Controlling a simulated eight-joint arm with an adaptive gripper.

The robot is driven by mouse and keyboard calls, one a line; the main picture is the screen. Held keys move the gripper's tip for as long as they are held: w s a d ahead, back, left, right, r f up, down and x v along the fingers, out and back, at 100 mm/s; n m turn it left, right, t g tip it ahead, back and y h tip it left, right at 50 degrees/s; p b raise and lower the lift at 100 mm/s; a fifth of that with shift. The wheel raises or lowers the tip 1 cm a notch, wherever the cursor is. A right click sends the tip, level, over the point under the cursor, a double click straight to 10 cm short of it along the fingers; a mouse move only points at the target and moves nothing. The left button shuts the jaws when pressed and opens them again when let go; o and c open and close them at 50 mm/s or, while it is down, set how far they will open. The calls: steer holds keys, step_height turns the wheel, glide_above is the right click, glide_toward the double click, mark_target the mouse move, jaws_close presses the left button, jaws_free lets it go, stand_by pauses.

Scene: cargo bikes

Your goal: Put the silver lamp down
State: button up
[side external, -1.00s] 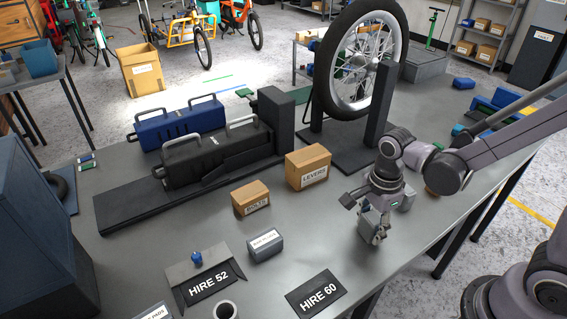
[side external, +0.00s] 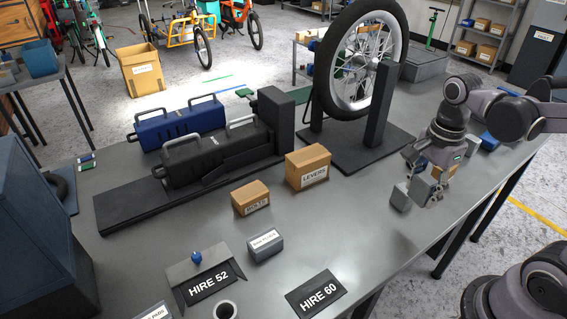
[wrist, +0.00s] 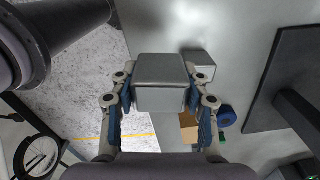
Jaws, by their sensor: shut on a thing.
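The silver lamp (wrist: 160,84) is a grey box-like block between the two fingers of my gripper (wrist: 160,98) in the wrist view. In the side view my gripper (side external: 424,186) points down over the right part of the grey bench, shut on the lamp (side external: 421,188). The fingers partly hide the lamp there. A second, smaller-looking grey block (side external: 400,198) is on the bench just left of the held lamp; it also shows in the wrist view (wrist: 199,65). I cannot tell whether the held lamp touches the bench.
A brown box (wrist: 188,127) and a blue round item (wrist: 227,117) are close by. The wheel stand (side external: 345,155) is left of my gripper. The LEVERS box (side external: 308,167), BOLTS box (side external: 251,198) and HIRE 60 plate (side external: 316,293) are farther left. The bench between is clear.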

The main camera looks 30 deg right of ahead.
steer(key=shift+s+d+r, duration=0.15)
steer(key=shift+d+r, duration=0.25)
steer(key=shift+d, duration=0.2)
steer(key=w+r+n, duration=0.1)
steer(key=w+r, duration=0.5)
steer(key=w, duration=0.6)
steer(key=n, duration=0.1)
glide_above(308, 154)
step_height(308, 154, down, 4)
steer(key=shift+s, duration=0.15)
steer(key=shift+f, duration=2.05)
steer(key=shift+f, duration=0.15)
steer(key=o, duration=1.2)
steer(key=shift+c, duration=0.2)
